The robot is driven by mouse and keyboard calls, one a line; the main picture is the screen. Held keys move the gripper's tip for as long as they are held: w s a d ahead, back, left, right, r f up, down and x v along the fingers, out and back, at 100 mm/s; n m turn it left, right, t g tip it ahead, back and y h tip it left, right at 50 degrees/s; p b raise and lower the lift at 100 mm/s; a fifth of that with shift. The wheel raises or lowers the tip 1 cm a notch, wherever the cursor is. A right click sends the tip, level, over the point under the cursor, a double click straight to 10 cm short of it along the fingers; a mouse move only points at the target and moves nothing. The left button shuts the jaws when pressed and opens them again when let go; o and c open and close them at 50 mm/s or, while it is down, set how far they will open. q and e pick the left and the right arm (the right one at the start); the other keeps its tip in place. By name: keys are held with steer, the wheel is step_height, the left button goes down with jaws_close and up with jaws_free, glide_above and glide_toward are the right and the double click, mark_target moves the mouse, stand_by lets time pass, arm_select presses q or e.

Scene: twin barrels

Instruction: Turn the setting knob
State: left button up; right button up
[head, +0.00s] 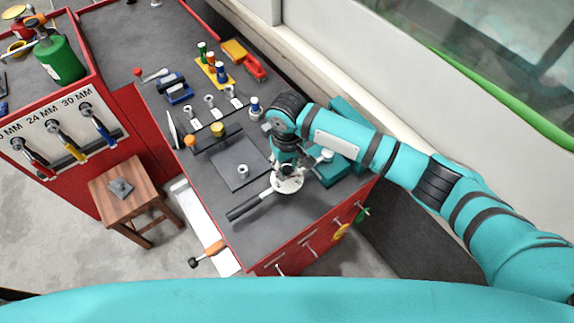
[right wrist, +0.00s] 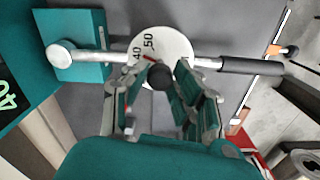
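The setting knob (right wrist: 160,77) is a small black round knob over a white dial (right wrist: 152,46) marked 40 and 50, with a red pointer, in the right wrist view. A metal bar with a black handle (right wrist: 250,66) runs across the dial. In the head view the dial (head: 290,185) and handle (head: 248,206) are at the front of the workbench. My right gripper (head: 287,171) points down over the dial, its fingers apart on either side of the knob. Whether they touch it cannot be told. The arm hides the knob in the head view. My left gripper is not in view.
A teal block (head: 335,170) stands beside the dial at the bench's right. A grey plate with a small metal part (head: 243,171) lies to the left. Several tools and sockets stand further back. A wooden stool (head: 125,198) stands on the floor at left.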

jaws_close()
steer(key=shift+r+n+p, duration=0.2)
steer(key=shift+n+p, duration=1.05)
steer(key=shift+n, duration=0.25)
steer(key=n+p, duration=0.1)
steer(key=n, duration=0.2)
steer(key=shift+n+p, duration=0.3)
steer(key=shift+p, duration=0.1)
steer(key=n+p, duration=0.1)
steer(key=n, duration=0.3)
steer(key=shift+f+n, duration=0.1)
steer(key=shift+n, duration=0.2)
steer(key=n, duration=0.4)
steer(key=shift+n+p, duration=0.35)
steer(key=shift+n, duration=0.05)
